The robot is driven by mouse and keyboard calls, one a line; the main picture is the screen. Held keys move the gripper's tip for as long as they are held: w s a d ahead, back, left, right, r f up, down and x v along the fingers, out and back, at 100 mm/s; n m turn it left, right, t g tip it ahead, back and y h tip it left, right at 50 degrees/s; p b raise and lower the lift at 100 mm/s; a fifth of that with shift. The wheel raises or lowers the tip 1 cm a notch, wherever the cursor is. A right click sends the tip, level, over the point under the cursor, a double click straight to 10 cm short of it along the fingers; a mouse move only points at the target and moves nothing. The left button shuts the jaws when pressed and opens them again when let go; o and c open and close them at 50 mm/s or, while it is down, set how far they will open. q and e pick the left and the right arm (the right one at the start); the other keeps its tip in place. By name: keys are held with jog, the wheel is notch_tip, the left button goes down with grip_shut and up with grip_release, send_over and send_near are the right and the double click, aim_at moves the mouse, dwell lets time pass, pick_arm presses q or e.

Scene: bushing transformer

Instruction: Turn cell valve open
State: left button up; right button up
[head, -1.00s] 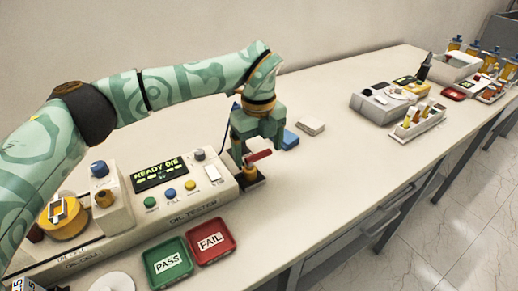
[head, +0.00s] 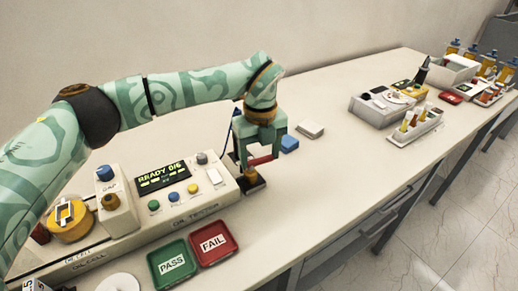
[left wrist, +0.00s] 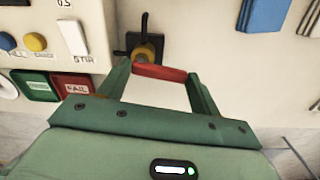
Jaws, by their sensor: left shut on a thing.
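The cell valve (head: 252,178) stands at the right end of the oil tester, a brass body on a dark base with a red lever handle (head: 262,160). My left gripper (head: 262,161) points down over it, shut on the red handle. In the left wrist view the red handle (left wrist: 160,73) spans between the two green fingertips, and the brass valve body (left wrist: 146,52) shows just beyond it. My right gripper is not in view.
The oil tester (head: 170,190) with its lit display sits left of the valve. A green PASS tray (head: 186,279) and a red FAIL tray (head: 228,255) lie in front. A blue block (head: 290,144) lies behind right.

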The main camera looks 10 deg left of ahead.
pick_arm(q)
jog(key=m+p, duration=0.3)
jog(key=shift+s+d+r, duration=0.2)
jog(key=shift+s+r, duration=0.15)
jog(key=m+p, duration=0.1)
jog(key=m, duration=0.1)
jog(key=s+m+p, duration=0.1)
jog(key=m+p, duration=0.1)
jog(key=m, duration=0.1)
jog(key=m+p, duration=0.1)
jog(key=m, duration=0.1)
jog(key=m+p, duration=0.1)
jog(key=m, duration=0.1)
jog(key=shift+s+f+p, duration=0.15)
jog(key=shift+s+p, duration=0.2)
jog(key=shift+s, duration=0.05)
jog(key=shift+s+a+f+m+p, duration=0.1)
jog(key=shift+m+p, duration=0.15)
jog(key=shift+m, duration=0.45)
jog(key=shift+s+a+r+m+p, duration=0.1)
jog(key=shift+m+p, duration=0.1)
jog(key=shift+m, duration=0.5)
jog(key=shift+s+a+f+m+p, duration=0.1)
jog(key=shift+m+p, duration=0.15)
jog(key=shift+m, duration=0.45)
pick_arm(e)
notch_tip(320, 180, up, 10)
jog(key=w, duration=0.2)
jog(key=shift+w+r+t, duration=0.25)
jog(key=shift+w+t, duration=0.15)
